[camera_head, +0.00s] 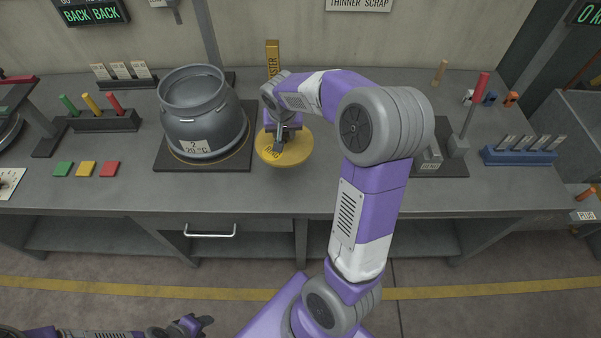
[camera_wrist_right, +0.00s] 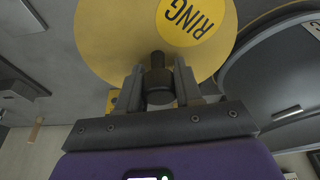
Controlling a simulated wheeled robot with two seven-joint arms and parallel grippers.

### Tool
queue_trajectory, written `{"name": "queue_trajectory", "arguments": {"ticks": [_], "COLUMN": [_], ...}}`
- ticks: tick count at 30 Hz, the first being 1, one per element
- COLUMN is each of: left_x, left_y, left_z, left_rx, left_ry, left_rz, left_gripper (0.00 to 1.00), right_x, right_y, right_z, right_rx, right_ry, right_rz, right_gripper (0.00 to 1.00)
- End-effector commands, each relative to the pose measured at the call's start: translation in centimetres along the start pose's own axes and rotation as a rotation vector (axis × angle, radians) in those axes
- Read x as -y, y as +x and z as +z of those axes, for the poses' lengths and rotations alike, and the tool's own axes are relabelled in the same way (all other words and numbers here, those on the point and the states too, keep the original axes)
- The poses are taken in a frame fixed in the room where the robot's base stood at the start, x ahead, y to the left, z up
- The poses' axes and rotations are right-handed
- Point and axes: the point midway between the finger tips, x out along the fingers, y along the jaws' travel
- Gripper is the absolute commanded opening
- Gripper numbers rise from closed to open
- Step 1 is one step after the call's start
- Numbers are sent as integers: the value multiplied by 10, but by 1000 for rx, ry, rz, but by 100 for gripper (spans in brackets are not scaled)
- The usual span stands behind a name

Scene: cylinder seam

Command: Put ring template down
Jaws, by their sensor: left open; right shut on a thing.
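The ring template is a flat yellow disc (camera_head: 296,150) marked RING, just right of the grey pot in the head view. My right gripper (camera_head: 280,143) is over it and shut on its dark central knob. In the right wrist view the yellow disc (camera_wrist_right: 110,40) fills the top, and the gripper fingers (camera_wrist_right: 158,88) close on the dark knob from both sides. I cannot tell whether the disc touches the bench. My left gripper (camera_head: 200,323) is open and empty, low at the bottom left, away from the bench.
A grey pot (camera_head: 203,110) stands on a dark plate (camera_head: 170,160) left of the disc. A yellow upright post (camera_head: 273,55) marked STER stands behind. Coloured-handled tools in a rack (camera_head: 100,122) and coloured tiles (camera_head: 86,169) lie left. A blue rack (camera_head: 518,156) is at right.

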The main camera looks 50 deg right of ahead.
Motion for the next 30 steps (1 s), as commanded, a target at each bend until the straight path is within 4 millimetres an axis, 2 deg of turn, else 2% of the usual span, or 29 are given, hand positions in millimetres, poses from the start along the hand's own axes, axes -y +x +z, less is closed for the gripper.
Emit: {"name": "queue_trajectory", "arguments": {"ticks": [1,3,8,15,20,27,30], "left_x": [3,5,7,12,13,17,18], "left_y": [9,14,20,31,34,47,48], "left_z": [0,-1,-1,-2,-2,-2,-2], "left_rx": [0,0,0,0,0,0,0], "left_ry": [0,0,0,0,0,0,0], "left_rz": [0,0,0,0,0,0,0], "left_gripper": [43,43,43,43,43,43,43], "right_x": [-15,-30,-46,-48,-47,-47,-47], "right_y": [8,12,21,58,68,104,112], "right_z": [0,1,3,14,18,29,31], "right_rx": [-2,-2,-1,1,0,2,0], "right_ry": [32,59,89,91,93,91,91], "right_rz": [8,17,27,29,28,28,28], "right_gripper": [0,0,0,0,0,0,0]}}
